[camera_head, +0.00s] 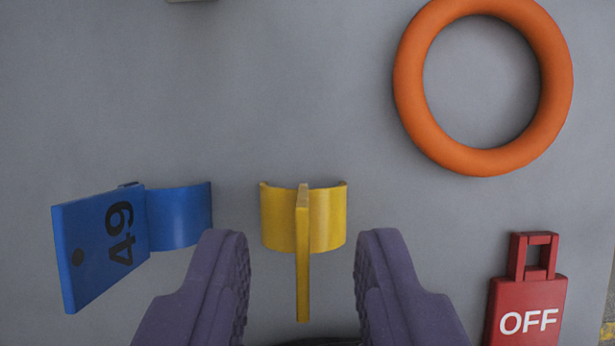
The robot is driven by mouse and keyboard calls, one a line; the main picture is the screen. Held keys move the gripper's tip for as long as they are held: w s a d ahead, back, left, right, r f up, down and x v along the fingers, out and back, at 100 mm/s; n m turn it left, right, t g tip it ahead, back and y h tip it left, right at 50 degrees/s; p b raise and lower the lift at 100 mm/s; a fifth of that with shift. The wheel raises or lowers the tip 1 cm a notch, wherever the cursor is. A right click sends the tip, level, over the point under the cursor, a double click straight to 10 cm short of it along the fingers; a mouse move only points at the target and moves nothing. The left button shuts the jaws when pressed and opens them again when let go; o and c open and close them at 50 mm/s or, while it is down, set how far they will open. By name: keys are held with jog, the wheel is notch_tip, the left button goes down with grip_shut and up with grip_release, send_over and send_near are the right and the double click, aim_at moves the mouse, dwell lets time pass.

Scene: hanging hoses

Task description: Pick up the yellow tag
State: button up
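The yellow tag (303,265) is seen nearly edge-on, as a thin upright plate with a curved yellow clip part behind its upper end. It lies on or just above the grey surface. My gripper (303,258) is open, with one purple finger on each side of the tag. Both fingers are apart from the tag in the picture, with a gap on either side. How far the fingertips are from the tag in depth is hard to tell.
An orange ring (409,85) lies at the upper right. A red tag (528,305) marked OFF is at the lower right. The upper-left grey surface (200,90) is mostly clear.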

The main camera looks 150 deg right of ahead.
jog(key=x, duration=0.2)
jog(key=shift+f, duration=0.45)
jog(key=shift+r, duration=0.1)
grip_shut()
notch_tip(320, 180, up, 10)
jog(key=p, duration=0.2)
jog(key=shift+p, duration=0.4)
